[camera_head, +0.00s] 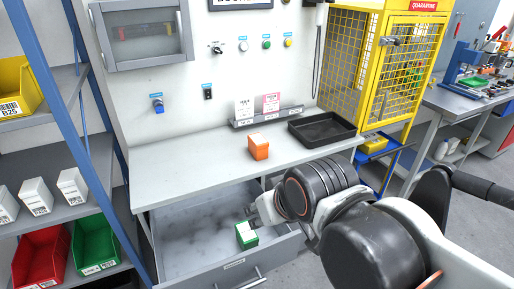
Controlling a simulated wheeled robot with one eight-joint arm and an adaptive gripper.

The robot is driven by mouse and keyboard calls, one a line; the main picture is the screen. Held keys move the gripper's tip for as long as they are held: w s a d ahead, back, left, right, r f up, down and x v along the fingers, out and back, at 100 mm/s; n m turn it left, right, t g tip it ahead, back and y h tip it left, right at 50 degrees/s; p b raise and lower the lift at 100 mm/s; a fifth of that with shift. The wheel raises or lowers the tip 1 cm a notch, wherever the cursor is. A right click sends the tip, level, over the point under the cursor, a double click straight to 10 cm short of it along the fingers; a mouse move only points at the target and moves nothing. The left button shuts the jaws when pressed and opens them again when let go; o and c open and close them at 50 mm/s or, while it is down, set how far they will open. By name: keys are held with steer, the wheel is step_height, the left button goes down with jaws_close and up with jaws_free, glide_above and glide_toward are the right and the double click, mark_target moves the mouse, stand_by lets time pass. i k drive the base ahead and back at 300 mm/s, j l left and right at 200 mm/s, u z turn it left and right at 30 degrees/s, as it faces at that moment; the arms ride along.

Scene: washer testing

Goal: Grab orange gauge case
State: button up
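The orange gauge case (258,149), a small block, stands on the light grey bench top (190,170), left of the black tray. My arm comes in from the lower right, and my gripper (253,213) is below and in front of the bench top, over the open drawer. It is apart from the orange case. A small green case (248,242) with a white label is just below my gripper. My gripper's fingers are small and partly hidden by my arm, so I cannot tell whether they are open or touch the green case.
The open drawer (185,240) sticks out below the bench. A black tray (322,128) and a card holder (268,117) are at the back of the bench. A yellow quarantine cage (350,60) stands right. A shelf post (118,190) is at left.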

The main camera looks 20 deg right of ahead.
mark_target(258, 146)
steer(key=i+j, duration=0.2)
steer(key=j, duration=0.2)
steer(key=i+j, duration=0.2)
steer(key=j, duration=0.2)
steer(key=i+j, duration=0.2)
steer(key=j, duration=0.15)
steer(key=j+z, duration=0.15)
steer(key=z, duration=0.25)
steer(key=i+j+z, duration=0.1)
steer(key=z, duration=0.25)
steer(key=j+z, duration=0.25)
steer(key=z, duration=0.15)
steer(key=j+z, duration=0.2)
steer(key=z, duration=1)
